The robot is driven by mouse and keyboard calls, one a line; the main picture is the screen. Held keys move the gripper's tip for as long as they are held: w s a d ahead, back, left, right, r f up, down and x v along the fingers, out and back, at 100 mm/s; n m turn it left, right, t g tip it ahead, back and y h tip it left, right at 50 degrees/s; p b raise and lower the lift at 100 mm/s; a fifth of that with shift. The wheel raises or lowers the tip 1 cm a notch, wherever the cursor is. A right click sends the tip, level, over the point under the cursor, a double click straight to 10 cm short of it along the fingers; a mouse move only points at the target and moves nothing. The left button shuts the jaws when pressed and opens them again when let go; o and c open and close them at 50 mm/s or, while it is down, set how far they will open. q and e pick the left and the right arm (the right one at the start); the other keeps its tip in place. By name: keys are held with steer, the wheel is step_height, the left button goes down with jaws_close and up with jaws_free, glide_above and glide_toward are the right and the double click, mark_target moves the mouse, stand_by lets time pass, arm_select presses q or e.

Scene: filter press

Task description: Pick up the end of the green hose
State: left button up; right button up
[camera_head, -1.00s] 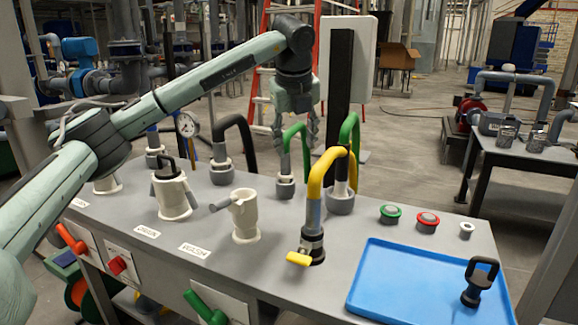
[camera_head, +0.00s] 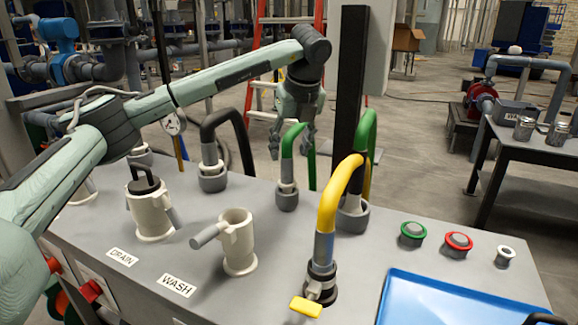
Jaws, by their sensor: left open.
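A green hose (camera_head: 287,145) arches down into a grey holder (camera_head: 287,196) at the back of the grey bench. Its end sits upright in that holder. My left gripper (camera_head: 291,146) points down at the upper part of this hose, with its open fingers showing to either side of it. I cannot tell whether the fingers touch the hose or are behind it. A second green hose (camera_head: 366,128) stands farther right at another holder (camera_head: 352,217), partly hidden by the yellow hose and the black post. My right gripper is out of view.
A yellow hose (camera_head: 330,195) stands upright in front, on a fitting with a yellow lever (camera_head: 305,306). A black hose (camera_head: 208,130) is to the left. White ports (camera_head: 238,250) marked DRAIN and WASH, buttons (camera_head: 412,233) and a blue tray (camera_head: 450,300) share the bench.

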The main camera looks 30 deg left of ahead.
mark_target(285, 170)
arm_select(q)
steer(key=shift+w+a+f, duration=0.1)
steer(key=shift+a+f, duration=0.05)
steer(key=shift+f, duration=0.05)
steer(key=shift+w+a+f, duration=0.1)
steer(key=shift+f, duration=0.25)
steer(key=shift+s+p+x, duration=0.15)
steer(key=shift+p+x, duration=0.05)
steer(key=shift+x, duration=1.4)
steer(key=shift+s+p+x, duration=0.1)
steer(key=shift+p+x, duration=0.1)
steer(key=shift+x, duration=1.35)
steer(key=shift+f, duration=0.1)
jaws_close()
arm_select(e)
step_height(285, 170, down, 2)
